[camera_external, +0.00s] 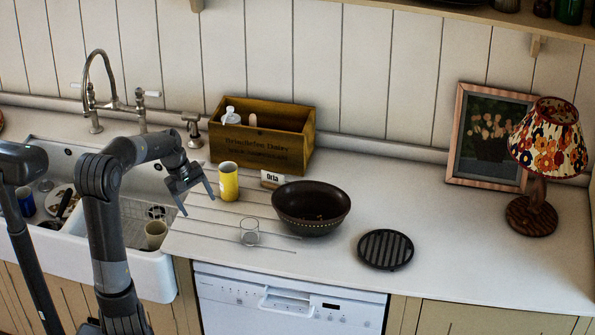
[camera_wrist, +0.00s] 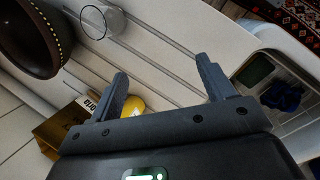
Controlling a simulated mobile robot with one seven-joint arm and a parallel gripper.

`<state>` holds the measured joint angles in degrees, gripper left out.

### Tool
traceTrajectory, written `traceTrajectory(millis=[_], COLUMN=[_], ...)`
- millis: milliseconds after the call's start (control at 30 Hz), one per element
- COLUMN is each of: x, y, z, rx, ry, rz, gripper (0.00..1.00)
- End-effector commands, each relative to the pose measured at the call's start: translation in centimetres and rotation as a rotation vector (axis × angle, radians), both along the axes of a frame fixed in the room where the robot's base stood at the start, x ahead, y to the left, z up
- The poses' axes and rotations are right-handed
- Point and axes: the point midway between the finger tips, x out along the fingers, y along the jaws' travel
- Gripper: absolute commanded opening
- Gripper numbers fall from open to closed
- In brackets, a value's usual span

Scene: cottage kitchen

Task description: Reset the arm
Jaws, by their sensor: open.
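My gripper (camera_external: 196,198) is open and empty above the left end of the counter, close to the sink edge. A yellow can (camera_external: 228,182) stands upright just right of my gripper; in the wrist view part of the can (camera_wrist: 134,105) shows behind the left finger. A clear glass (camera_external: 249,232) stands on the counter, right of and nearer the front than my gripper. It also shows at the top of the wrist view (camera_wrist: 103,20).
A dark bowl (camera_external: 311,207), a small "Orla" card (camera_external: 271,180) and a wooden box (camera_external: 262,138) with bottles stand to the right. A black round trivet (camera_external: 385,249), a lamp (camera_external: 545,160) and a picture frame (camera_external: 489,138) are further right. The sink (camera_external: 75,232) with its tap (camera_external: 98,90) is left.

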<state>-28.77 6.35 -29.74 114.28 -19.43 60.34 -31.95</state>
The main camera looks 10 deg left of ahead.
Motion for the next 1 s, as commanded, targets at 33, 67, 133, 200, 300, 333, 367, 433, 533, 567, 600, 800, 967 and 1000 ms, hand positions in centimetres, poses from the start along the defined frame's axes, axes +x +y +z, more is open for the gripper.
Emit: traceTrajectory(millis=[33,67,133,200,300,333,367,433,533,567,600,800,967,1000], x=[-1.3,-1.9,-3.5,-5.1,-7.4,-8.1,-8.9,-10.5,-12.9,-13.6,-14.6,-18.7,-20.5,-20.7], y=[0.0,0.1,0.5,0.9,1.6,1.8,2.0,2.5,3.3,3.5,3.8,5.3,6.0,6.1], z=[0.7,1.0,1.8,2.5,3.6,4.0,4.2,4.9,5.7,5.9,6.2,6.7,6.6,6.5], rx=[0.045,0.07,0.125,0.178,0.245,0.264,0.283,0.323,0.375,0.389,0.407,0.475,0.501,0.504], ry=[-0.034,-0.052,-0.095,-0.139,-0.201,-0.221,-0.239,-0.282,-0.345,-0.364,-0.388,-0.501,-0.557,-0.564], rz=[-0.035,-0.057,-0.105,-0.154,-0.221,-0.24,-0.261,-0.307,-0.372,-0.392,-0.418,-0.534,-0.592,-0.599], gripper=[0.75,0.75,0.75,0.75,0.75,0.75,0.75,0.75,0.75,0.75,0.75,0.75,0.75,0.75])
